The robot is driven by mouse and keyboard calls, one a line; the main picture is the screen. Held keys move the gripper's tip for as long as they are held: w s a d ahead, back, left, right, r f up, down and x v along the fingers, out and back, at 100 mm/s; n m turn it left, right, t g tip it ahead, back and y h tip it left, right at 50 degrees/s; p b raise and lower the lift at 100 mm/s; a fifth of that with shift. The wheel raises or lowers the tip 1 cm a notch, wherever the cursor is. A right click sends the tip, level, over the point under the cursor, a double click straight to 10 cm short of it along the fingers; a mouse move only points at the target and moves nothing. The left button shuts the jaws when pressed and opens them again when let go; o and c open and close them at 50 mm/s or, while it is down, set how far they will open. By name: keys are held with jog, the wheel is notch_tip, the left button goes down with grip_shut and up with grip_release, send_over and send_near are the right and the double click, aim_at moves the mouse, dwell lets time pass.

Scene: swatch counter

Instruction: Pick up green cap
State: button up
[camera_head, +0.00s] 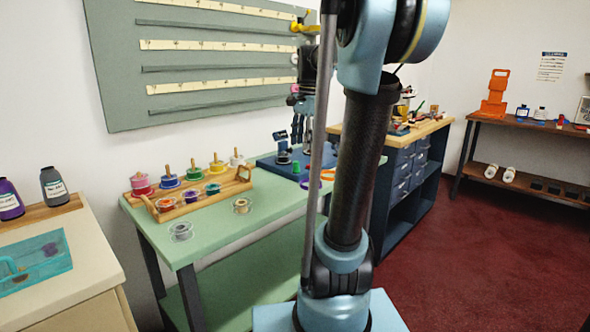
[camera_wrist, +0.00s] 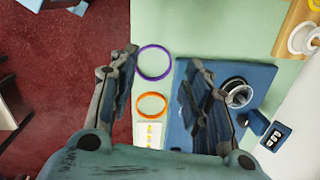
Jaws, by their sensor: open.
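The green cap (camera_head: 296,167) is a small green piece on the blue board (camera_head: 268,162) on the green counter, in the head view. My gripper (camera_head: 297,137) hangs above the board there, fingers pointing down, apart from the cap. In the wrist view my gripper (camera_wrist: 160,75) is open with nothing between its fingers. The right finger covers part of the blue board (camera_wrist: 262,78), and I cannot make out the green cap in that view.
A purple ring (camera_wrist: 154,62) and an orange ring (camera_wrist: 151,104) lie on the counter beside the board. A silver round part (camera_wrist: 238,93) sits on the board. A wooden tray (camera_head: 160,214) of coloured spools stands left, with loose spools in front.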

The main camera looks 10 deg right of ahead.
jog(key=w+d+r+m, duration=0.1)
jog(key=w+r+m, duration=0.35)
jog(key=w, duration=0.65)
send_near(296, 162)
jog(key=shift+m+g, duration=0.25)
jog(key=shift+g, duration=0.05)
jog(key=f, duration=0.3)
jog(key=w+f, duration=0.1)
jog(key=f, duration=0.1)
jog(key=shift+a+f, duration=0.15)
jog(key=shift+a, duration=0.15)
jog(key=shift+f, duration=2.65)
jog(key=c, duration=0.7)
